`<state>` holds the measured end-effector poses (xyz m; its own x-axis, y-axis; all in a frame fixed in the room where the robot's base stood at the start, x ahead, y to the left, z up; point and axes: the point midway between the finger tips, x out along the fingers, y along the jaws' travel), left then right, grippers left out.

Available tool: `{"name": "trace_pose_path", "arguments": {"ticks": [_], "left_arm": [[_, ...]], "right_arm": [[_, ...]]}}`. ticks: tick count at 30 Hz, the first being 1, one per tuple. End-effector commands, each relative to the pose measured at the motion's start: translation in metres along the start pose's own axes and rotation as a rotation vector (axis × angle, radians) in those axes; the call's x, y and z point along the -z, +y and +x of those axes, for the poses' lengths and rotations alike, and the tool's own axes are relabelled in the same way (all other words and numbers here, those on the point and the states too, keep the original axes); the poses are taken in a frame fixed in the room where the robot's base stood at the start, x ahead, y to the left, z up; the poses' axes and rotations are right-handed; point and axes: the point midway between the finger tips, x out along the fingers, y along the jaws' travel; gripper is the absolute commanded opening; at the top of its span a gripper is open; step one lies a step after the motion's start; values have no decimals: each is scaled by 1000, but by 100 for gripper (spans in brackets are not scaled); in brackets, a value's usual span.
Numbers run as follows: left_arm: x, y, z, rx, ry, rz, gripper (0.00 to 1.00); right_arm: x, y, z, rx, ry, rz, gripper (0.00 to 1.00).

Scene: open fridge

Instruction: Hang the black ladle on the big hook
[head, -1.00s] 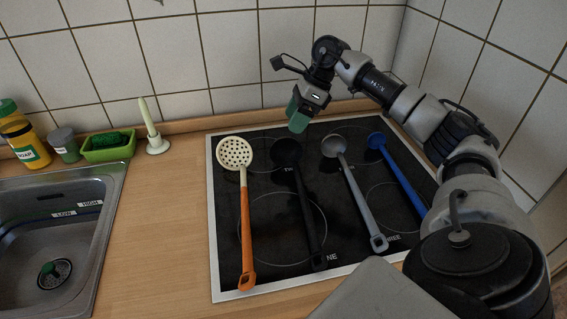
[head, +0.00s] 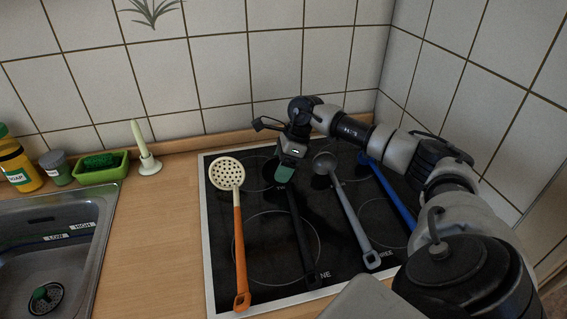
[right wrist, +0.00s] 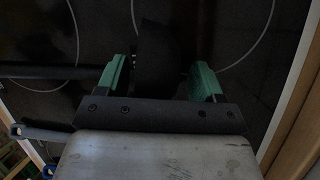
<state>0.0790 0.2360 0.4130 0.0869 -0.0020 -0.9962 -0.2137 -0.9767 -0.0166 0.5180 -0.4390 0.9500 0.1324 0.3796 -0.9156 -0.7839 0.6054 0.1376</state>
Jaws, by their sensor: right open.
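The black ladle (head: 303,240) lies on the black hob, its handle pointing toward the front. My right gripper (head: 284,178) is over its bowl end and partly hides the bowl. In the right wrist view the green fingers of my right gripper (right wrist: 160,80) are apart. A dark curved shape (right wrist: 155,55), probably the ladle's bowl, shows between them; I cannot tell whether they touch it. No hook is in view. My left gripper is not in view.
An orange-handled skimmer (head: 239,245) lies left of the ladle. A grey ladle (head: 350,210) and a blue utensil (head: 390,193) lie to its right. A sink (head: 50,240), soap bottle (head: 16,165) and green tray (head: 100,168) are at the left. Tiled walls stand behind and right.

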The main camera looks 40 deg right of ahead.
Motion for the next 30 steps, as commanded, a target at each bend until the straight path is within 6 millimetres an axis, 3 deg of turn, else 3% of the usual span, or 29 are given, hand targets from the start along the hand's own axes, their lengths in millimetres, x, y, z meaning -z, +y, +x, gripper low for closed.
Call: {"name": "trace_pose_path", "arguments": {"ticks": [7,18,30], "left_arm": [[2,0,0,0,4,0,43],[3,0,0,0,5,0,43],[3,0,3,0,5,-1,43]], "right_arm": [[0,0,2,1,-1,0,67],[0,0,2,1,-1,0,11],[-4,1,-6,2,-3,-1,11]]}}
